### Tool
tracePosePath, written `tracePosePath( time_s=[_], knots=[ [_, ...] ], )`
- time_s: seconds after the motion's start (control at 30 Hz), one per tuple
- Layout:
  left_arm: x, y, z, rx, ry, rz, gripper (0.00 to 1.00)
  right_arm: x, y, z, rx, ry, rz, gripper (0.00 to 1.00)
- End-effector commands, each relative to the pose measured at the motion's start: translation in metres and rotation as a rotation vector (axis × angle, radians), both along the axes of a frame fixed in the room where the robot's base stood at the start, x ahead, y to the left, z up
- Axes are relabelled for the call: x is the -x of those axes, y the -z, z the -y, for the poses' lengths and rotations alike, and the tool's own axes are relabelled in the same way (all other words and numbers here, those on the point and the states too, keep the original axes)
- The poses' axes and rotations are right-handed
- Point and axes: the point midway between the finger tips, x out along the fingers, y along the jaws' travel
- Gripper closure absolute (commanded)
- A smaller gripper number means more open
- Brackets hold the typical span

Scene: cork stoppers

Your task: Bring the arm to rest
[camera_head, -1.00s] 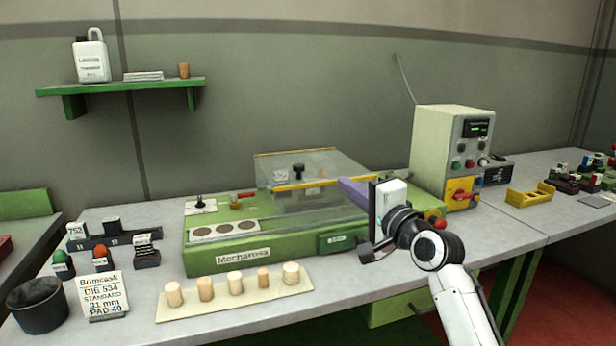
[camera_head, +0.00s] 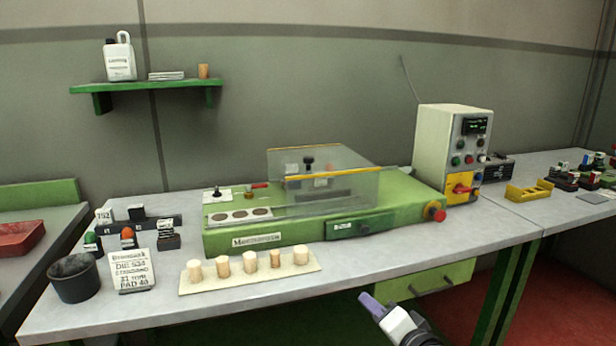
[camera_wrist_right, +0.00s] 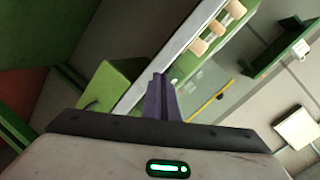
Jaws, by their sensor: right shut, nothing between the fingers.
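In the right wrist view the shut fingers (camera_wrist_right: 161,97) point toward the bench's front edge, which appears tilted. My left gripper is not in view.
The bench (camera_head: 400,262) holds a green machine (camera_head: 290,237) with a clear guard, a row of several corks on a board (camera_head: 250,286), a dark cup (camera_head: 75,282), a sign card (camera_head: 130,270) and a control box (camera_head: 440,150). A green drawer (camera_head: 425,281) hangs under the bench.

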Motion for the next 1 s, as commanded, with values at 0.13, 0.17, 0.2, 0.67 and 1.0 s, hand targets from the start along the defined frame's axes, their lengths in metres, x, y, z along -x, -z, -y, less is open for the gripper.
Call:
tracePosePath(
  time_s=[0.13, 0.17, 0.2, 0.67, 1.0],
  knots=[
    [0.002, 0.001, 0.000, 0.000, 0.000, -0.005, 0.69, 0.076, 0.095, 0.011, 0.239, -0.040, -0.076, 1.00],
    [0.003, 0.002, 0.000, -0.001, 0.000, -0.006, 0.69, 0.092, 0.111, 0.013, 0.288, -0.054, -0.089, 1.00],
    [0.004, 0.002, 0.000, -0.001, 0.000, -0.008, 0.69, 0.115, 0.132, 0.015, 0.353, -0.074, -0.106, 1.00],
    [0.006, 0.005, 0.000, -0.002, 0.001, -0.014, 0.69, 0.341, 0.246, 0.033, 0.901, -0.386, -0.232, 1.00],
    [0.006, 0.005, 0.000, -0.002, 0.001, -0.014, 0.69, 0.353, 0.249, 0.033, 0.927, -0.408, -0.235, 1.00]
  ],
)
